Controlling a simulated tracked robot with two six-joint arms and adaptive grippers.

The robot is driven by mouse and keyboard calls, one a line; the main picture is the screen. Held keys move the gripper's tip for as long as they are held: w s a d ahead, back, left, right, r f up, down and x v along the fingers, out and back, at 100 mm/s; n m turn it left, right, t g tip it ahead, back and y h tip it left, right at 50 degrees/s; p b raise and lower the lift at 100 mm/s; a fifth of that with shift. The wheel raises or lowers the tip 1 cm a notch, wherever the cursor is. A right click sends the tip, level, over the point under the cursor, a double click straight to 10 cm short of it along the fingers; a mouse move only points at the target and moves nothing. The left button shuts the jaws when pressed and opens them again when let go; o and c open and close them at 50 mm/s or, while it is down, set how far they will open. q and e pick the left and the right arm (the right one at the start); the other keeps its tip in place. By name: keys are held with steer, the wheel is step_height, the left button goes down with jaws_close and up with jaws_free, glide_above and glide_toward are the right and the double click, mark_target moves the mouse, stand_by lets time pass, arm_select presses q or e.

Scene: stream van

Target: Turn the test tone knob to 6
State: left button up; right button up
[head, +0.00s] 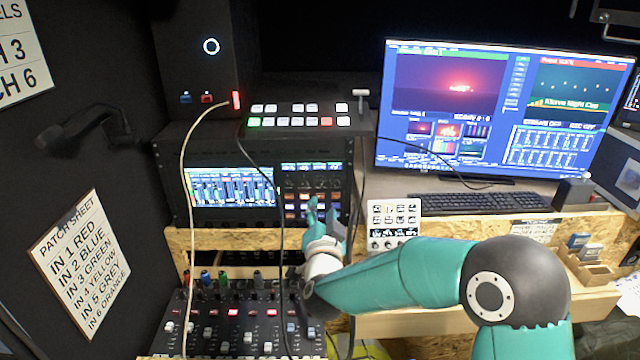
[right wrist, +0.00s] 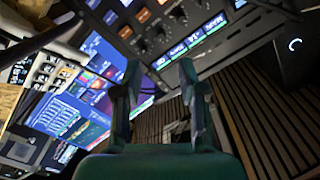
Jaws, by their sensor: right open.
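A black rack panel with rows of small knobs (head: 305,184) and lit buttons stands at the middle of the head view. Its dark knobs (right wrist: 160,31) also show at the top of the right wrist view, beside lit displays (right wrist: 196,36). I cannot tell which knob is the test tone knob, and no scale or pointer is readable. My right gripper (head: 323,212) is open and empty in front of the panel's lower right part, hiding some of it. In the right wrist view its two fingers (right wrist: 160,72) stand apart with nothing between them. My left gripper is not in view.
A fader mixer (head: 245,325) lies below the panel, and a button switcher (head: 300,117) sits above it. Cables (head: 282,240) hang in front of the rack. A small keypad box (head: 394,224), keyboard (head: 478,202) and large monitor (head: 500,110) are to the right.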

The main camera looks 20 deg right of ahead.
mark_target(320, 185)
steer(key=p+x, duration=0.2)
steer(key=x, duration=0.8)
steer(key=shift+p, duration=0.35)
steer(key=shift+s, duration=0.1)
jaws_close()
